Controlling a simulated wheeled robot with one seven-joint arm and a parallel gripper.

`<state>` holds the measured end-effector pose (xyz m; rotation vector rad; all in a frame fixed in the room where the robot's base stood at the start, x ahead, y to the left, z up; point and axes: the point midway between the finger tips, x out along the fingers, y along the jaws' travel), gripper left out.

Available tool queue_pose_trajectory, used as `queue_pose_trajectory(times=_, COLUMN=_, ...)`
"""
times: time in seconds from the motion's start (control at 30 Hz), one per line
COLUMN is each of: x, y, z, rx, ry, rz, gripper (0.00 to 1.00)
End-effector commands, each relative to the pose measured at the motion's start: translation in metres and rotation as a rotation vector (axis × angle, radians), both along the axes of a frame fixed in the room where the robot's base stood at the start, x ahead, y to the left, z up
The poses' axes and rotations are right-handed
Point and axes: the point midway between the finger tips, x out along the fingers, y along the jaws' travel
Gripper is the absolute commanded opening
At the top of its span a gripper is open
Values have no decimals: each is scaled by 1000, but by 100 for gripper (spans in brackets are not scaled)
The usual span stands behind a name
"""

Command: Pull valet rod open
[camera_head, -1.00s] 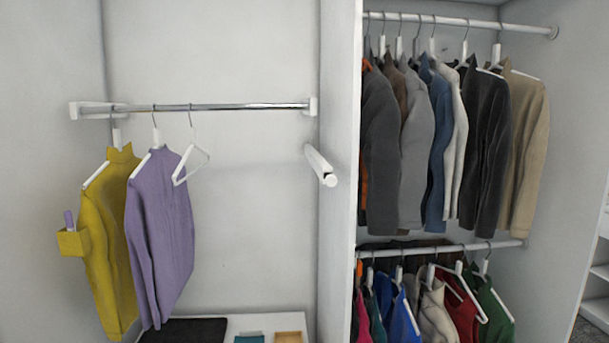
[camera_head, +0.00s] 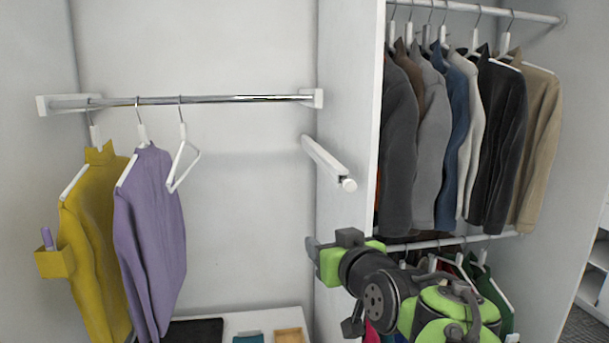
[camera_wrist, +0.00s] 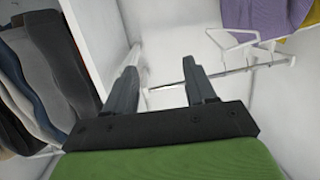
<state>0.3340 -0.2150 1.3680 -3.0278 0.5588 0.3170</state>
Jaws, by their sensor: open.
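The valet rod (camera_head: 328,163) is a short white bar with a round knob end. It is mounted on the left face of the white partition (camera_head: 350,90), angled toward the viewer. My gripper (camera_head: 330,250) is below the rod in the head view, in front of the partition, apart from it. In the wrist view my gripper (camera_wrist: 159,70) has its two dark fingers spread with nothing between them. A white bar that looks like the valet rod (camera_wrist: 135,57) shows just beyond the left finger, partly hidden by it.
A chrome rail (camera_head: 215,98) at left holds a yellow garment (camera_head: 95,235), a purple garment (camera_head: 150,225) and an empty white hanger (camera_head: 182,155). Jackets (camera_head: 465,130) hang right of the partition. A shelf with a small wooden tray (camera_head: 290,335) lies below. Space left of the rod is free.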

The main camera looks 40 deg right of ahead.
Motion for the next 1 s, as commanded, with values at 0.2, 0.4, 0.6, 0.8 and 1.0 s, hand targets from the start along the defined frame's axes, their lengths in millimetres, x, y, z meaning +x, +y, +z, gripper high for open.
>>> queue_pose_trajectory(times=0.2, x=-27, y=-75, z=54, rx=-92, ry=-179, rz=-135, gripper=55)
queue_pose_trajectory(times=0.4, x=-6, y=-88, z=56, rx=-95, ry=-186, rz=-136, gripper=55)
queue_pose_trajectory(times=0.6, x=38, y=-113, z=58, rx=-94, ry=-185, rz=-136, gripper=55)
queue_pose_trajectory(times=0.8, x=81, y=-136, z=58, rx=-94, ry=-186, rz=-136, gripper=55)
queue_pose_trajectory(times=1.0, x=106, y=-150, z=57, rx=-96, ry=-187, rz=-138, gripper=55)
